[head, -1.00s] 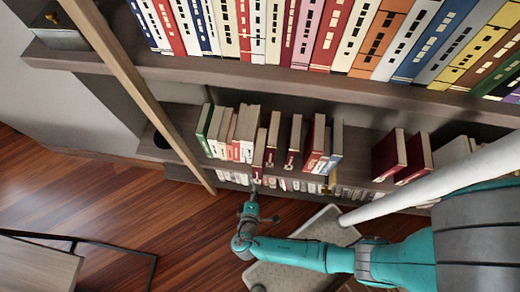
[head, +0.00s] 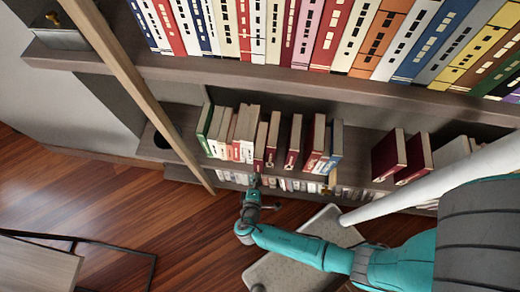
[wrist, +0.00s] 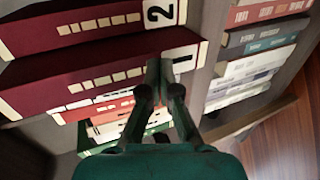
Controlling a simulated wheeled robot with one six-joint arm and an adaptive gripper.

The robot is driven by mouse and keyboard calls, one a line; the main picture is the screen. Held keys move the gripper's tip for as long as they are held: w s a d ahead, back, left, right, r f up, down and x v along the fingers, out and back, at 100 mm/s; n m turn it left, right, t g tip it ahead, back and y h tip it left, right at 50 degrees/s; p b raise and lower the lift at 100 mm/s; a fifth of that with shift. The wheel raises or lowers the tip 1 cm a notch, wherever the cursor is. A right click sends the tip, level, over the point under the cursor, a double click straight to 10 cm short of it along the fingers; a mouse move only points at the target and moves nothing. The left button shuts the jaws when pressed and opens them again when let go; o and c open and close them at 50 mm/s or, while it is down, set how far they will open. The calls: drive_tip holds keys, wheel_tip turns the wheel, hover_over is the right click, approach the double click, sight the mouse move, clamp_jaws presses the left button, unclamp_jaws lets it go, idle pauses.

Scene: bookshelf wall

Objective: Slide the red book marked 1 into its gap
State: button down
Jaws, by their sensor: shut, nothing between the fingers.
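The red book marked 1 (head: 260,146) stands upright on the lower shelf, right of a row of mixed books. In the wrist view its dark red spine (wrist: 100,78) carries a white label "1" near the shelf end. My gripper (wrist: 158,70) is shut and empty, its fingertips at that spine beside the label. They appear to touch it and hide a small part of it. In the head view my gripper (head: 254,184) is in front of the book's lower end. The red book marked 2 (wrist: 80,32) stands alongside, with a space between the two.
White, red and green books (head: 225,130) stand close on the other side of book 1. More dark red books (head: 403,155) stand farther right. A wooden post (head: 135,85) rises at left. The shelf below holds a row of books (wrist: 255,60).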

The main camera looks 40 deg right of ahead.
drive_tip(key=shift+w+d, duration=0.75)
drive_tip(key=shift+w, duration=0.05)
drive_tip(key=shift+w+d, duration=1.05)
drive_tip(key=shift+s+a, duration=1.45)
drive_tip(key=v, duration=1.2)
drive_tip(key=shift+d, duration=0.1)
